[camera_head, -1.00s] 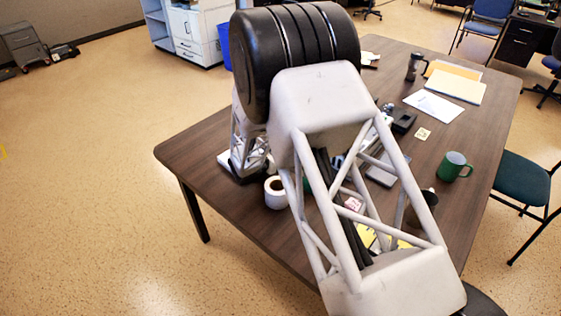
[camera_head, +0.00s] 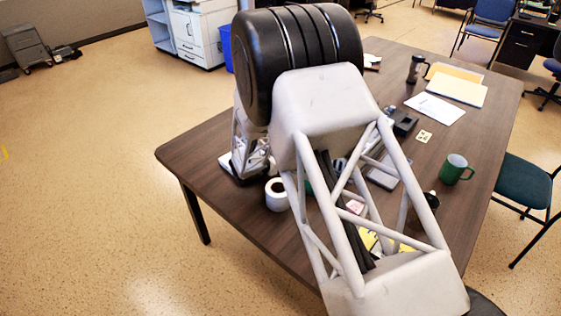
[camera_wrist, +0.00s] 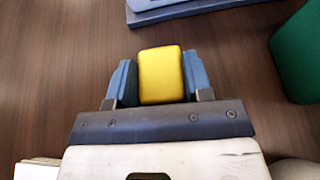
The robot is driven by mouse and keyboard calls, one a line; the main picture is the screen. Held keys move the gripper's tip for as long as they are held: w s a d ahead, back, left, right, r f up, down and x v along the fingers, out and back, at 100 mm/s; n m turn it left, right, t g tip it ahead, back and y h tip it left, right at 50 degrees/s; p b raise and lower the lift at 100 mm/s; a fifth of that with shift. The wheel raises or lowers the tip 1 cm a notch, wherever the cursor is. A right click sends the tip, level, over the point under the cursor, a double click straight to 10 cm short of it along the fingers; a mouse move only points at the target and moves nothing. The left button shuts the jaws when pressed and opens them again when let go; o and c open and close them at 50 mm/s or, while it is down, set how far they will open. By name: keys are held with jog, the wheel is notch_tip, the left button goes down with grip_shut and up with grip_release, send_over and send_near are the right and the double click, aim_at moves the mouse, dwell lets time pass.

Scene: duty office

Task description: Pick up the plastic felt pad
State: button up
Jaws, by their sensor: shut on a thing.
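In the wrist view, a smooth yellow block with rounded corners (camera_wrist: 161,76), which I take for the plastic felt pad, sits between the two blue fingers of my gripper (camera_wrist: 161,82). The gripper is shut on it, with a finger against its left and right sides. Dark brown tabletop shows beyond the block; how high the block is above the table I cannot tell.
A blue-grey flat thing (camera_wrist: 195,8) lies beyond the fingers and a green thing (camera_wrist: 300,55) stands at right. On the table (camera_head: 205,150) are a white roll (camera_head: 277,195), a green mug (camera_head: 456,169), a dark tumbler (camera_head: 415,68) and papers (camera_head: 435,108). The table's left end is mostly clear.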

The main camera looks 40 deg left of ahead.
jog(key=shift+r, duration=4.8)
